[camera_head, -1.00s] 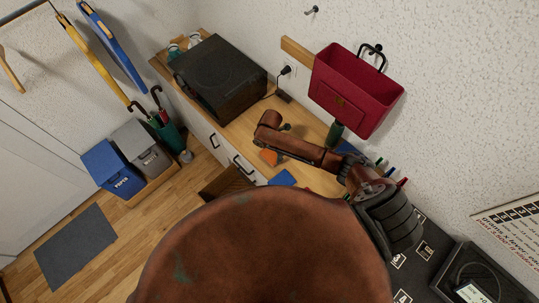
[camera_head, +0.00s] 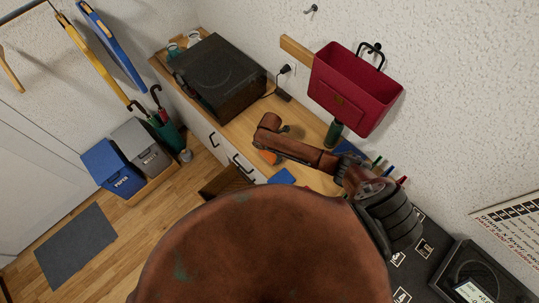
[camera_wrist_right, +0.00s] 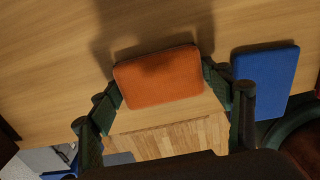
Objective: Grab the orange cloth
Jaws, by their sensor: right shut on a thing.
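The orange cloth (camera_wrist_right: 160,77) is a small, thick, rounded pad at the counter's front edge. It lies between the two dark green fingers of my right gripper (camera_wrist_right: 163,82), which is shut on it from both sides in the right wrist view. In the head view the orange cloth (camera_head: 267,157) is partly hidden behind my brown right arm, and the fingertips are hard to make out. My left gripper is not in view.
A blue cloth (camera_wrist_right: 264,80) lies to the right of the orange one on the wooden counter (camera_head: 240,126). A black boxy appliance (camera_head: 222,77) stands further left. A red bin (camera_head: 355,88) hangs on the wall above. A drawer (camera_head: 225,180) shows below the counter.

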